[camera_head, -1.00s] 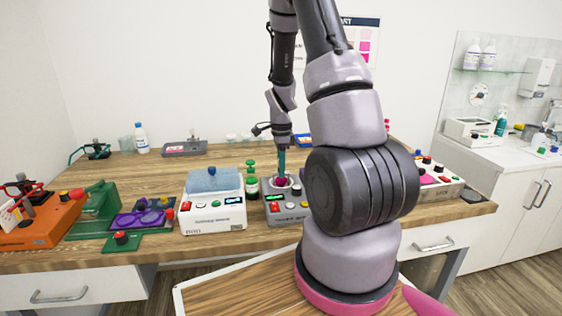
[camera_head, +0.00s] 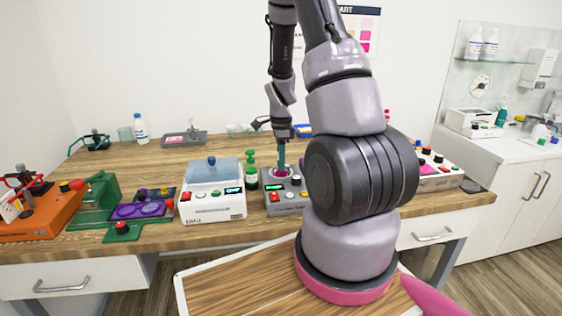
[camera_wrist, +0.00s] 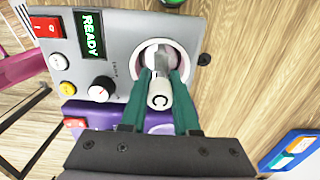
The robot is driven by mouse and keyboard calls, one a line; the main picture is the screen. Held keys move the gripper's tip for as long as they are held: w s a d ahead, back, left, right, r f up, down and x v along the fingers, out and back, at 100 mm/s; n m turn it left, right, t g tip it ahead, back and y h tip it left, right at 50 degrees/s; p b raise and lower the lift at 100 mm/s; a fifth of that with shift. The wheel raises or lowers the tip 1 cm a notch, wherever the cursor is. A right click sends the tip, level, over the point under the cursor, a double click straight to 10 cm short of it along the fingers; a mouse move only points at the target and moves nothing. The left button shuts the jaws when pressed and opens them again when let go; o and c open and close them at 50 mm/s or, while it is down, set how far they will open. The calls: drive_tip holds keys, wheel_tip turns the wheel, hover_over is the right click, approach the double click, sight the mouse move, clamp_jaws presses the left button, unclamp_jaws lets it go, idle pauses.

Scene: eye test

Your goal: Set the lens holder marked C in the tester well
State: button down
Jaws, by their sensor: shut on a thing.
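The tester (camera_head: 283,205) is a grey box on the bench; its READY display, red switch and knobs show in the wrist view (camera_wrist: 122,30). Its round well (camera_wrist: 188,57) has a pale rim. My gripper (camera_wrist: 162,80) has green fingers shut on a pale, grey-white lens holder (camera_wrist: 159,101) marked C. The fingertips and the holder's far end overlap the well opening in the wrist view. How deep the holder sits is hidden. In the head view my gripper (camera_head: 281,160) points down at the tester's top, and the holder is too small to make out.
A blue tray (camera_wrist: 297,152) is farther back. My arm hides bench right of the tester.

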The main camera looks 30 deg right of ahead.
drive_tip(key=shift+f, duration=0.2)
drive_tip(key=shift+c, duration=1.3)
unclamp_jaws()
drive_tip(key=shift+r, duration=3)
